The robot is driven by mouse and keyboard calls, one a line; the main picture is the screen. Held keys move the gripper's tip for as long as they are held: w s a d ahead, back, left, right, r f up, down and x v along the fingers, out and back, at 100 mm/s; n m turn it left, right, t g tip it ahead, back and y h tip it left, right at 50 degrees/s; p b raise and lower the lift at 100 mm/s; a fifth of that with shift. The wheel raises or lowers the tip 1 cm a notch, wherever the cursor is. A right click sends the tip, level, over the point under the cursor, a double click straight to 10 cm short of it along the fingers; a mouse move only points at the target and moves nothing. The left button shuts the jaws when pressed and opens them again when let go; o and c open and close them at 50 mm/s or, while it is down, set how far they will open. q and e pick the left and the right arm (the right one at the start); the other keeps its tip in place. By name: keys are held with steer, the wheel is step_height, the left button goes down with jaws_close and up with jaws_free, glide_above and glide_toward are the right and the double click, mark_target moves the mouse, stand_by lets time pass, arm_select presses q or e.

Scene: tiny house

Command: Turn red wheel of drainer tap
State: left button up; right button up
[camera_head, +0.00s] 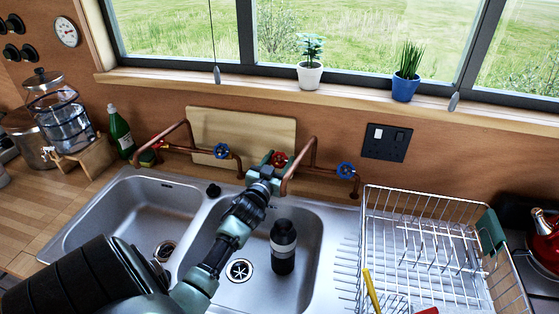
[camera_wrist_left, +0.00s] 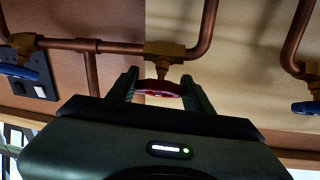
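The red wheel (camera_head: 279,159) sits on the copper tap pipework behind the right sink basin. My left arm reaches over the sink, and its gripper (camera_head: 267,166) is at the wheel. In the left wrist view the red wheel (camera_wrist_left: 160,88) lies between the two fingers of my left gripper (camera_wrist_left: 161,88). The fingers stand apart, one on each side of the wheel, close to its edges. Firm contact cannot be made out. A brass valve (camera_wrist_left: 165,51) is just beyond the wheel. My right gripper is not in view.
Blue wheels (camera_head: 221,151) and (camera_head: 346,170) flank the red one. A wooden board (camera_head: 243,133) leans behind the pipes. A dark bottle (camera_head: 283,255) stands in the right basin. A wire dish rack (camera_head: 420,190) is to the right, a green bottle (camera_head: 121,133) to the left.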

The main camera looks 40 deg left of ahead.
arm_select(q)
steer(key=c, duration=0.7)
steer(key=shift+n+g+y+b, duration=0.3)
steer(key=shift+n+y+b, duration=0.35)
steer(key=shift+n, duration=0.45)
steer(key=shift+y, duration=0.35)
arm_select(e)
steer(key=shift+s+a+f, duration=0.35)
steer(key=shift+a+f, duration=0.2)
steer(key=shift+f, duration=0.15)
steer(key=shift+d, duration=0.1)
arm_select(q)
steer(key=o, duration=1.3)
steer(key=shift+c, duration=0.2)
steer(key=shift+o, duration=0.5)
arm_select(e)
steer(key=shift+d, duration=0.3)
